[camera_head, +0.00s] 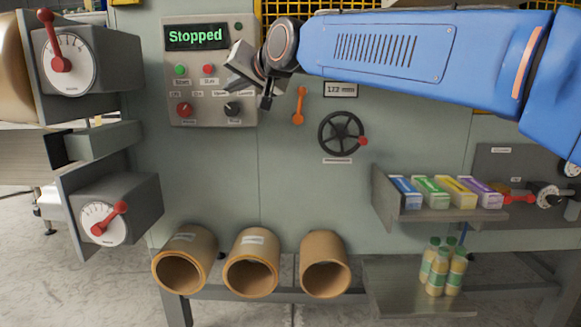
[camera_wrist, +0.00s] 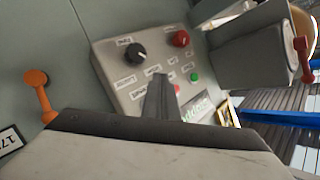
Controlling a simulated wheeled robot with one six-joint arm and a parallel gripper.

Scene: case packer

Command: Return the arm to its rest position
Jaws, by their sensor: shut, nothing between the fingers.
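My blue arm (camera_head: 385,48) reaches in from the right in the head view. My gripper (camera_head: 266,100) is at its left end, in front of the right edge of the grey control panel (camera_head: 215,113). The gripper is shut with nothing held. In the wrist view the shut fingers (camera_wrist: 158,98) point over the panel (camera_wrist: 127,90), apart from its knobs as far as I can tell. The panel display (camera_head: 196,36) reads "Stopped" in green. The gripper hides part of the panel's right side.
An orange lever (camera_head: 299,105) and a black handwheel (camera_head: 341,134) are right of the gripper. Dial boxes (camera_head: 75,60) jut out at left. A shelf (camera_head: 440,215) with several small cartons is at lower right. Cardboard tubes (camera_head: 252,262) and several bottles (camera_head: 442,268) are lower down.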

